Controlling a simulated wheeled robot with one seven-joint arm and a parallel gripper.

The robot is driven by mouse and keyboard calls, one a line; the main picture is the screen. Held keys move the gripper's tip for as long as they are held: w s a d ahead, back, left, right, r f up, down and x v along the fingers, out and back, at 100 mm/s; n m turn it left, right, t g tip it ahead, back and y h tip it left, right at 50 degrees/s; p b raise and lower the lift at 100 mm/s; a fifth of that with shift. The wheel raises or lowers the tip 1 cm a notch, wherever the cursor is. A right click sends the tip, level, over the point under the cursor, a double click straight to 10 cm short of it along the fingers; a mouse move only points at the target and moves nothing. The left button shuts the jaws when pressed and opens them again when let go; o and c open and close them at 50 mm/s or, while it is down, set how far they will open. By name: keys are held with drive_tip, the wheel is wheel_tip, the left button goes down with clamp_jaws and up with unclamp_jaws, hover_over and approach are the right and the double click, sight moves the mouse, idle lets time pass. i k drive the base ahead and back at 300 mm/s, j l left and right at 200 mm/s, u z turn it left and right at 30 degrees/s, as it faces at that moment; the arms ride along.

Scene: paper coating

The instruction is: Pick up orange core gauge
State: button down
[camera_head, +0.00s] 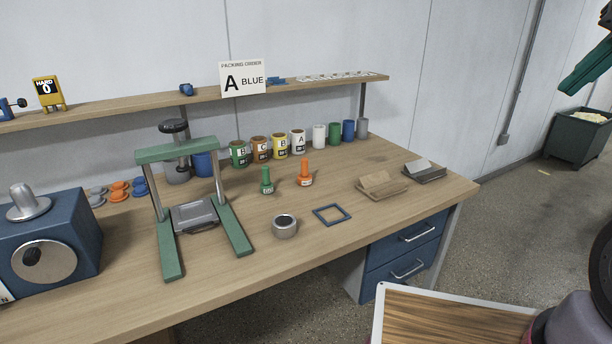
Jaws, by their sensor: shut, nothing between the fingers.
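The orange core gauge (304,172) stands upright on the wooden bench, with a narrow handle above a wider base that bears a pale label. A similar green gauge (266,182) stands just left of it. My gripper (575,81) shows only in part at the top right edge of the head view, as green fingers. It is shut and empty, held high and well to the right of the bench, far from the orange gauge.
A green press frame (177,151) stands left of the gauges. A metal ring (285,226) and blue square frame (332,215) lie in front. Several labelled cans (260,149) line the back. A wood-topped board (440,316) is at the bottom right.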

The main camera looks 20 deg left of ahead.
sight(304, 178)
drive_tip(key=u, duration=1.25)
